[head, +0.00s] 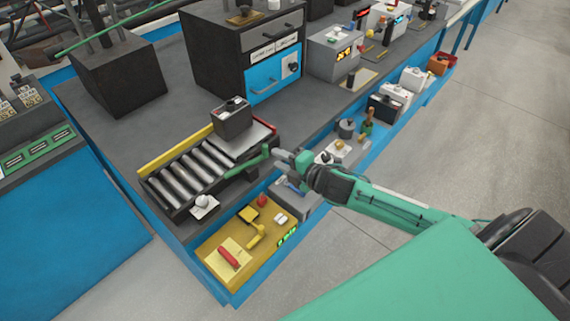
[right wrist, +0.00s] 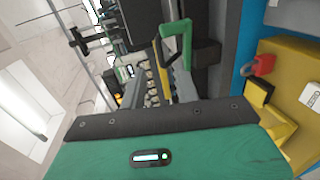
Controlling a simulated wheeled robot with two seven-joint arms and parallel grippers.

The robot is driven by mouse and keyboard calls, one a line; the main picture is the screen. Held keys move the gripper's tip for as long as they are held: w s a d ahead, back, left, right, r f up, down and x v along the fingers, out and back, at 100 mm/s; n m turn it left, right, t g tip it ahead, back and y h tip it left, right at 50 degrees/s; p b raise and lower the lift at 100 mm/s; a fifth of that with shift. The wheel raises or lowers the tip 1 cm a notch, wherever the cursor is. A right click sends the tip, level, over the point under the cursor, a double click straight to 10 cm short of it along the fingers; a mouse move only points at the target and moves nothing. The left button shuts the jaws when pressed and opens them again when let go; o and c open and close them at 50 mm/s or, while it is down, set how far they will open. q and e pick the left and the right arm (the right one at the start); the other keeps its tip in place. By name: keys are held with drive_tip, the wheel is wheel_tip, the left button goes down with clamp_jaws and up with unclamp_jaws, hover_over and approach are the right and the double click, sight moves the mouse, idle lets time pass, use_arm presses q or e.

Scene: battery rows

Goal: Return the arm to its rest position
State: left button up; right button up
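My right arm comes in from the right of the head view, and its gripper (head: 281,160) is beside the right end of a green handle (head: 247,163) on the front of a roller stand. In the right wrist view the two grey fingers (right wrist: 158,92) stand apart with nothing held between them. The green handle (right wrist: 178,35) shows beyond the fingertips there, apart from them. A dark battery (head: 232,118) stands upright at the far end of the rollers (head: 196,170). My left gripper is in neither view.
A yellow panel (head: 232,232) with a red padlock and switches is at the bench's near edge. A black cabinet with a blue door (head: 268,78) and a dark box (head: 122,75) stand behind. Small batteries (head: 385,107) line the right edge. Floor to the right is clear.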

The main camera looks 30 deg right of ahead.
drive_tip(key=shift+s+d+r, duration=0.15)
drive_tip(key=shift+s+d, duration=0.05)
drive_tip(key=shift+s, duration=0.4)
drive_tip(key=s+a+f+m+g+h, duration=0.2)
drive_tip(key=s+f+m+g, duration=0.15)
drive_tip(key=s+m, duration=0.5)
drive_tip(key=s+a+f+m+g+h, duration=0.15)
drive_tip(key=s+m+g, duration=0.3)
drive_tip(key=s, duration=0.65)
drive_tip(key=s+a+f+m+g+h, duration=0.2)
drive_tip(key=s+f+m+g, duration=0.1)
drive_tip(key=s+m, duration=0.55)
wheel_tip(320, 180, down, 33)
drive_tip(key=s+n+g, duration=0.1)
drive_tip(key=s+n, duration=0.1)
drive_tip(key=s+d+f, duration=0.1)
drive_tip(key=s+f, duration=0.8)
drive_tip(key=s+d+f+g, duration=0.1)
drive_tip(key=s+d+f, duration=0.1)
drive_tip(key=s+f, duration=0.7)
drive_tip(key=shift+s+d+g, duration=0.25)
drive_tip(key=shift+s+g, duration=0.05)
drive_tip(key=shift+s, duration=0.15)
